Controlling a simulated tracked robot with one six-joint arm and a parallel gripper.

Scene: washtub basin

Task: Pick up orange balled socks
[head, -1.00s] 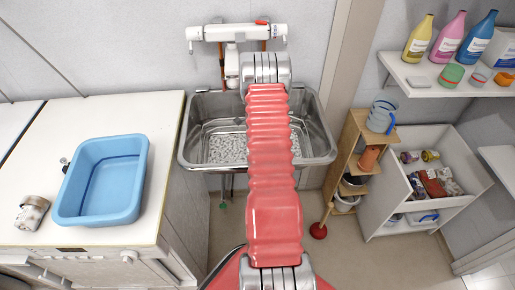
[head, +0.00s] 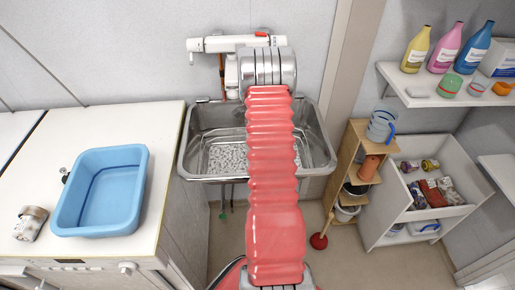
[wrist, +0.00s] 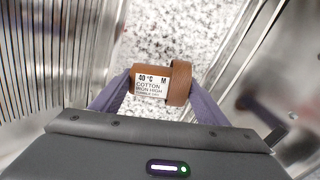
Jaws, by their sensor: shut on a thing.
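The balled socks (wrist: 180,82) are brownish orange and rolled. They carry a white label that reads 40 °C, M and cotton. In the wrist view my gripper (wrist: 161,78) has its purple fingers on both sides of the socks, shut on them. In the head view my red arm reaches over the steel basin (head: 199,140). My gripper and the socks are hidden there behind the arm. The height of the socks above the bottom is hard to tell.
A white tap (head: 222,43) is above the basin. A blue tub (head: 68,212) and a patterned cylinder (head: 30,223) stand on the white counter (head: 160,125) at left. At right are a wooden rack (head: 352,150), an open cabinet (head: 455,165), bottles (head: 444,48) and a plunger (head: 319,241).

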